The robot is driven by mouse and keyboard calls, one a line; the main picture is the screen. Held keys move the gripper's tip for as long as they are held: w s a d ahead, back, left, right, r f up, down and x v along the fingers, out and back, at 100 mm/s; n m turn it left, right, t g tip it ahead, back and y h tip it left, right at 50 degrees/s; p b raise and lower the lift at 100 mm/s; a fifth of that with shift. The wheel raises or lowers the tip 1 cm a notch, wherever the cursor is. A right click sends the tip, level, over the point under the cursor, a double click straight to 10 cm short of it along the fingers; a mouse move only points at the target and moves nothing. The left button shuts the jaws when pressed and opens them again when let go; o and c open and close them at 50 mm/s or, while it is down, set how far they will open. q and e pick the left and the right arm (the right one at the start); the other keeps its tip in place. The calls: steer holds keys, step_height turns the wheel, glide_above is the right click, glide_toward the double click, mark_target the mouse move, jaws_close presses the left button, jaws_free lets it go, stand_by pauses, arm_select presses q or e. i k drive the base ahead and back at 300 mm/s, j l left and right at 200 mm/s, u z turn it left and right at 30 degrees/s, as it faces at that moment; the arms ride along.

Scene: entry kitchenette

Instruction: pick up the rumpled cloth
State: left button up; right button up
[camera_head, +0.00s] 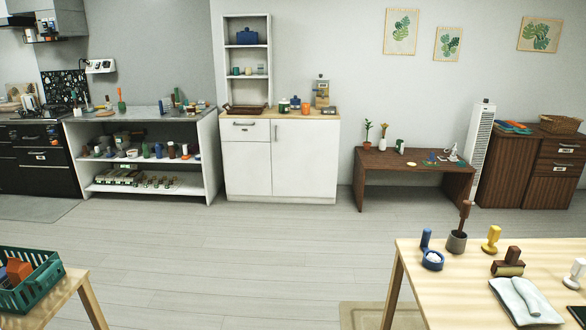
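A pale grey-blue cloth (511,299) lies on the near right wooden table (445,290), close to the front edge. It looks loosely folded, with one uneven fold on top. A teal and orange cloth-like stack (513,127) lies on the dark brown cabinet at the far right; I cannot tell if it is cloth. Neither of my grippers shows in the head view.
A green basket (42,284) stands on the near left table. The floor (240,265) between is clear.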

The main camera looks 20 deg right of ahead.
mark_target(532, 306)
steer(key=i+z, duration=0.35)
steer(key=i+j+z, duration=0.15)
steer(key=i+z, duration=0.2)
steer(key=i+j+z, duration=0.45)
steer(key=z, duration=0.3)
steer(key=i+j+z, duration=0.2)
steer(key=z, duration=0.15)
steer(key=i+j+z, duration=0.25)
steer(key=z, duration=0.15)
steer(key=i+j+z, duration=0.15)
steer(key=j+z, duration=0.25)
steer(key=i+j+z, duration=0.15)
steer(key=z, duration=0.25)
steer(key=i+j+z, duration=0.15)
steer(key=j+z, duration=0.45)
steer(key=z, duration=0.2)
steer(key=i+j+z, duration=0.1)
steer(key=j+z, duration=0.3)
